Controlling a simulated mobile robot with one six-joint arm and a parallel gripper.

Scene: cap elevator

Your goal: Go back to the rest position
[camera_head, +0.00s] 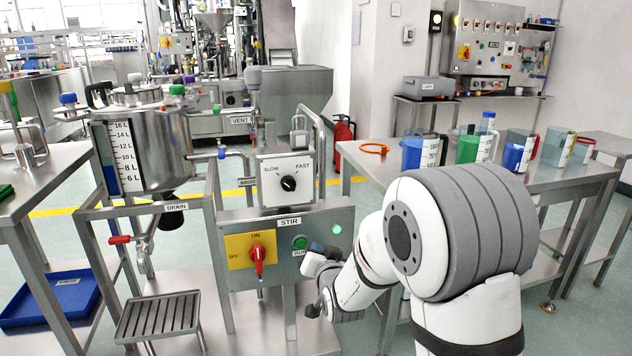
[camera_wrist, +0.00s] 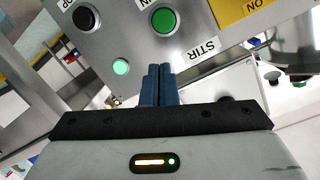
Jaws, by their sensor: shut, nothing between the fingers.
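My gripper (camera_wrist: 157,84) shows in the wrist view with its two blue fingers together and nothing between them. It points at the grey STIR control panel (camera_wrist: 215,25). In that view a green button (camera_wrist: 163,20), a black button (camera_wrist: 86,18) and a lit green lamp (camera_wrist: 120,67) lie just beyond the fingertips. In the head view my gripper (camera_head: 318,247) is small, partly hidden by my wrist, in front of the lower right of the STIR panel (camera_head: 228,229). The green button (camera_head: 300,242) shows close to its left. I cannot tell whether the fingers touch the panel.
A steel tank (camera_head: 160,145) stands on a frame left of the panel. A red switch (camera_head: 258,258) and a dial box (camera_head: 287,181) are near my gripper. A steel table (camera_head: 395,160) with several jugs stands behind my arm. A blue tray (camera_head: 50,298) is at the lower left.

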